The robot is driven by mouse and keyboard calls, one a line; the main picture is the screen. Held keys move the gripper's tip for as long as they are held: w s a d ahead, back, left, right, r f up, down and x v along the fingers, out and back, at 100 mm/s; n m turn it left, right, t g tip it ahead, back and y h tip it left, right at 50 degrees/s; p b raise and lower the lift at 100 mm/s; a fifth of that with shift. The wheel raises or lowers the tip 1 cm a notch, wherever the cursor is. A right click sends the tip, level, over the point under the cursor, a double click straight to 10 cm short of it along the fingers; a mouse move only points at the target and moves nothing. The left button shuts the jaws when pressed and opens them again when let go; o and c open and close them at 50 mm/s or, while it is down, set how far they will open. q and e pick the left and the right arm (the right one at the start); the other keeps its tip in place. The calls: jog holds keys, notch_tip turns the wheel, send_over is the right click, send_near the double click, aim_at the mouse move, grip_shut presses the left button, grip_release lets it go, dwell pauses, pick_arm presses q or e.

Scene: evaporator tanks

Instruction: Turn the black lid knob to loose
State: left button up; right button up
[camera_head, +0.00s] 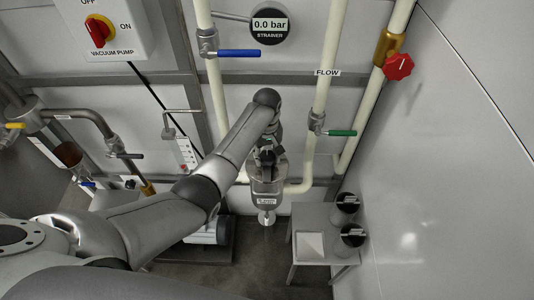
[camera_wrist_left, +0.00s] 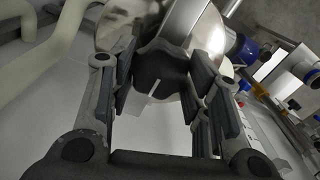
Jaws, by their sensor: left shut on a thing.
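The black lid knob (camera_wrist_left: 160,72) shows in the left wrist view, with a white line on its face. It sits in front of the shiny round metal lid (camera_wrist_left: 196,36). My left gripper (camera_wrist_left: 163,88) has one finger pad on each side of the knob and is shut on it. In the head view, my left gripper (camera_head: 267,153) is at the top of the steel strainer vessel (camera_head: 267,186), which carries a small white label. The gripper mostly hides the knob there. My right gripper is not in view.
Pale pipes with a blue-handled valve (camera_head: 238,53), a green-handled valve (camera_head: 340,133) and a red knob (camera_head: 398,66) run near my arm. A round gauge (camera_head: 270,25) reads 0.0 bar. A small table (camera_head: 311,218) with black-topped containers stands right of the vessel.

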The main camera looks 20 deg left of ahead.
aim_at(267, 155)
pick_arm(q)
jog(key=shift+w+r, duration=0.1)
dwell(0.3)
jog(key=o, duration=1)
notch_tip(267, 155, up, 12)
dwell(0.4)
